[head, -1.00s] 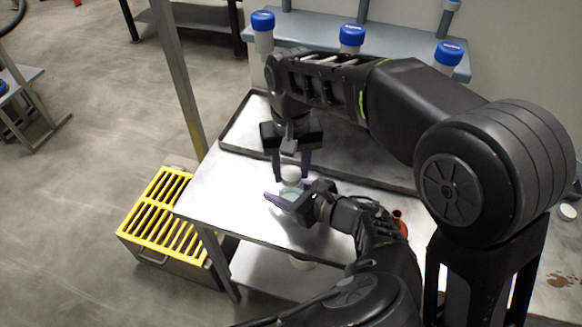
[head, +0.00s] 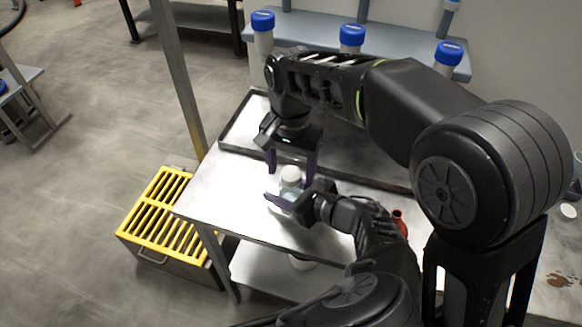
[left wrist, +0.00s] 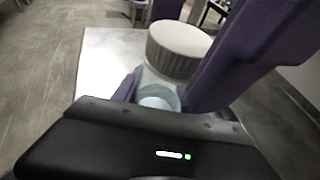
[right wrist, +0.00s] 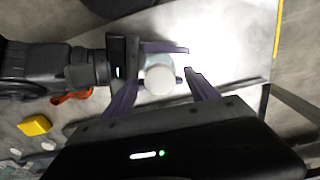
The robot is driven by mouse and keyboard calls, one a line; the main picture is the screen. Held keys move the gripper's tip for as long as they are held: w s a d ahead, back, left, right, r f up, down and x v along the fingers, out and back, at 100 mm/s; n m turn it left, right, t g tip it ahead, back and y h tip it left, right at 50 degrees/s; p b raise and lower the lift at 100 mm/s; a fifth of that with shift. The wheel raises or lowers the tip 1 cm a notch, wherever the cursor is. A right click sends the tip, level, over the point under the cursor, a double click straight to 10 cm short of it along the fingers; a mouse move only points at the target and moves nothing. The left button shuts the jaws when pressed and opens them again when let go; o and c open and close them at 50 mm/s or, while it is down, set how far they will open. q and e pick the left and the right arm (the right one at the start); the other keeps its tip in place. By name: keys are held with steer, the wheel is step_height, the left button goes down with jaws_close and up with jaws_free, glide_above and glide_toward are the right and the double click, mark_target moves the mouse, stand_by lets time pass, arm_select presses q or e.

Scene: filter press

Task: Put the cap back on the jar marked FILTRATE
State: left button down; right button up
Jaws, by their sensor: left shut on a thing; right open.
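A clear jar (head: 289,193) with pale bluish contents stands on the metal table. A white ribbed cap (left wrist: 180,48) sits on top of its mouth and looks about level; how tightly it is seated I cannot tell. My left gripper (head: 291,199) is shut around the jar's body below the cap. My right gripper (right wrist: 160,82) is open above the jar, its purple fingers on either side of the cap (right wrist: 159,80) and apart from it. No marking on the jar is readable, so I cannot confirm FILTRATE.
A shallow grey tray (head: 232,128) lies along the table's back. Several blue-capped tubes (head: 351,36) stand on a shelf behind. A yellow-slatted crate (head: 165,212) is on the floor at left. An orange-red object (head: 399,224) is near my left arm.

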step_height(320, 180, up, 8)
steer(key=shift+f, duration=0.25)
arm_select(q)
steer(key=c, duration=0.5)
jaws_free()
steer(key=shift+d+r, duration=0.1)
steer(key=shift+r, duration=0.05)
arm_select(e)
steer(key=shift+r, duration=0.1)
